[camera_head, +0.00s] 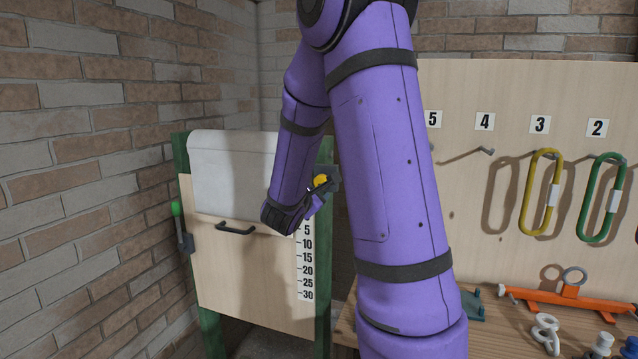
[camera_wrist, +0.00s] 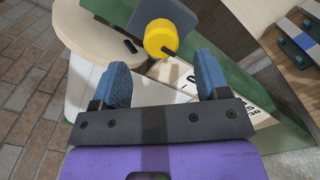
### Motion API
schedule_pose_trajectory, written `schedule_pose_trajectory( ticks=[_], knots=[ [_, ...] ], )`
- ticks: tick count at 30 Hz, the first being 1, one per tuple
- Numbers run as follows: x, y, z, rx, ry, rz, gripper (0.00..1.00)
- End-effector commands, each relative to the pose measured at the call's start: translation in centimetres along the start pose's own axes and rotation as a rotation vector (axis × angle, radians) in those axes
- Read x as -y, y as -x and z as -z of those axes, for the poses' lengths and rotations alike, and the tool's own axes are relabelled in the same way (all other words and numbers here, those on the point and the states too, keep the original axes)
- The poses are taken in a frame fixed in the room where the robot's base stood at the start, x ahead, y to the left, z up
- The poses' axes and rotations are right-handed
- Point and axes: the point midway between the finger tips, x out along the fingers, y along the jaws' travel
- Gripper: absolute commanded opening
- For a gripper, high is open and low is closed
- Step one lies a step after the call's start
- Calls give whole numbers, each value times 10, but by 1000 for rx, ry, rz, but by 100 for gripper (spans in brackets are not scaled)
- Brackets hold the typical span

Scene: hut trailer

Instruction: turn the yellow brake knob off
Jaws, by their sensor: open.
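The yellow brake knob (camera_wrist: 160,38) is round with a dark pin on its face, and sits on a grey bracket (camera_wrist: 178,12) at the top of a green post. In the head view the knob (camera_head: 320,181) shows partly behind my arm, at the right side of the board with the white roll. My gripper (camera_wrist: 166,75) is open, its two blue fingers apart and empty. The knob is just beyond the fingertips, roughly between them in the wrist view, and appears not touched. In the head view my wrist hides much of the gripper.
The board has a dark handle (camera_head: 235,229), a printed scale (camera_head: 307,264) and a green-tipped lever (camera_head: 176,210) on its left. At right, a wooden panel holds yellow (camera_head: 540,192) and green (camera_head: 602,198) rings above a bench with an orange tool (camera_head: 575,298). Brick walls close the corner.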

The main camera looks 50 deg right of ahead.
Motion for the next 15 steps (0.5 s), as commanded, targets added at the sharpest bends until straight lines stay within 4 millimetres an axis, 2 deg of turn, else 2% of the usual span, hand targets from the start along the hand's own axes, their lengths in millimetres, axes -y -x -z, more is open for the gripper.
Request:
schedule_pose_trajectory(
  ticks=[1, 6, 15],
  knots=[
    [1, -11, 0, 4, 0, 3, 69],
    [1, -39, 0, 3, 1, 2, 69],
    [1, -65, 0, 1, 1, 2, 69]
  ],
)
